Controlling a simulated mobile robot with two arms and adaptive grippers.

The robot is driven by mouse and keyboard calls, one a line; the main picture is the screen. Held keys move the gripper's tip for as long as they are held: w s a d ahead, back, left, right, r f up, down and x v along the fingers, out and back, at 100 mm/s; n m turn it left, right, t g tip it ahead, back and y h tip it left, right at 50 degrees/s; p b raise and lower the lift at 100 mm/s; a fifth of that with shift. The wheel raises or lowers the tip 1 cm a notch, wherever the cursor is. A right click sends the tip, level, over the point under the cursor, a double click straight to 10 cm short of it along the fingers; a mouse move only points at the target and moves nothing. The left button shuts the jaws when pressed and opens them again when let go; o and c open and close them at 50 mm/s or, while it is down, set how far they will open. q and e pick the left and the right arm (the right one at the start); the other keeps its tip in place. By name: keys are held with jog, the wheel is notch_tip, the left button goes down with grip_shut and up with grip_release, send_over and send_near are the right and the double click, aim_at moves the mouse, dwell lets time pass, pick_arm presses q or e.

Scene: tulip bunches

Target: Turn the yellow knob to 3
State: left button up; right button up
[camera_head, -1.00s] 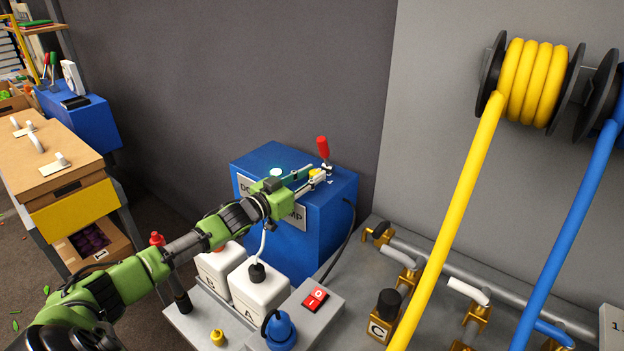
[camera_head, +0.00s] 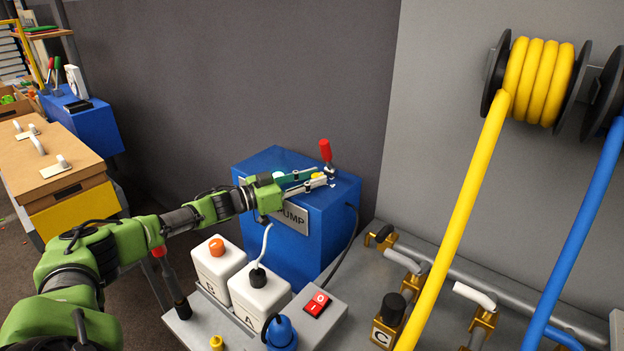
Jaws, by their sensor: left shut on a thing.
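The yellow knob (camera_head: 317,176) sits on top of the blue pump box (camera_head: 331,215), near its right end. My left gripper (camera_head: 314,179) reaches over the box from the left. Its two fingers are shut on the knob and hide most of it. White marks show on the box top just beside the fingertips, but they are too small to read, so I cannot tell the knob's setting. My right gripper is not in view.
A red-handled lever (camera_head: 325,151) stands close behind the fingertips. White canisters B (camera_head: 217,266) and A (camera_head: 259,295) stand in front of the box, near a red switch (camera_head: 317,304). A yellow hose (camera_head: 459,220) hangs to the right.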

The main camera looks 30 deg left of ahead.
pick_arm(q)
jog(key=shift+r, duration=0.1)
jog(key=o, duration=1.1)
jog(key=v, duration=1.2)
jog(key=shift+w+a, duration=0.1)
